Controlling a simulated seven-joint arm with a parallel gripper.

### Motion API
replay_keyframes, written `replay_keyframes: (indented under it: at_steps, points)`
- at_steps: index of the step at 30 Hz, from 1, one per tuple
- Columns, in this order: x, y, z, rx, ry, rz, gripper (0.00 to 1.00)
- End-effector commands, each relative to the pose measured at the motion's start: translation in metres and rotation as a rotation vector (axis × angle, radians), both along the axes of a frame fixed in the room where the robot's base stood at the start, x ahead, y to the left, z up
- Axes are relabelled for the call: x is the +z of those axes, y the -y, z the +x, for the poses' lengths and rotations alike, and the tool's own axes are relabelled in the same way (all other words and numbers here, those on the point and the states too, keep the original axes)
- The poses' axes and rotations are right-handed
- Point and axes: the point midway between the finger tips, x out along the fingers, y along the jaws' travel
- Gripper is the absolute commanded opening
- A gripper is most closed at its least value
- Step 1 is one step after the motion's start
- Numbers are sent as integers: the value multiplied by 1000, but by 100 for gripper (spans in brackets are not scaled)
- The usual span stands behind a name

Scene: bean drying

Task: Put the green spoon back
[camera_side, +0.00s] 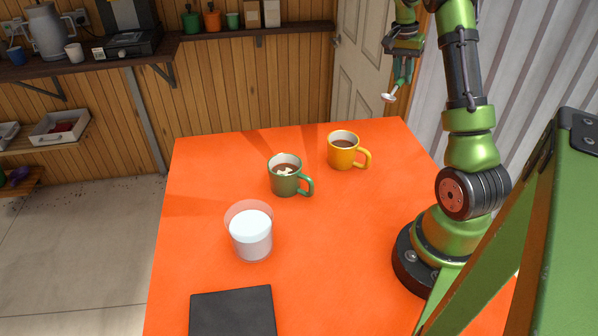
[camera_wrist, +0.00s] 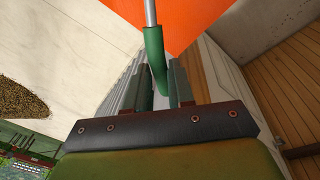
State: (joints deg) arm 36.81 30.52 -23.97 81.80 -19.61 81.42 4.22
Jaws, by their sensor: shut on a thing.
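My gripper (camera_side: 403,70) is shut on the green handle of a spoon (camera_wrist: 154,55), high above the back right of the orange table (camera_side: 330,240). The spoon's metal shaft runs up out of the wrist view (camera_wrist: 150,12). In the side view the spoon slants down to the left, with its pale bowl (camera_side: 389,97) lowest, clear of the table. A green mug (camera_side: 284,181) holds a brown drink with whitish bits on top. A clear glass (camera_side: 251,236) with white contents stands in front of it, to the left.
A yellow mug (camera_side: 343,154) with a brown drink stands near the back of the table. A flat black slab (camera_side: 232,312) lies at the front edge. The table between the mugs and my arm base is clear. Shelves line the wooden wall.

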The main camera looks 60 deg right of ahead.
Motion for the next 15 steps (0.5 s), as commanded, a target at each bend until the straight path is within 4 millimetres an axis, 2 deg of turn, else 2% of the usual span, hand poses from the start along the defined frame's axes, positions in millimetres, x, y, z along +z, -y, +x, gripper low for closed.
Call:
replay_keyframes:
  at_steps: [1,7,11,15]
  points:
    - [4,-15,-5,37,0,-7,0]
    - [1,-66,-32,211,-7,-46,0]
    - [-12,-99,-52,344,-8,-69,0]
    - [-33,-135,-73,500,-5,-96,0]
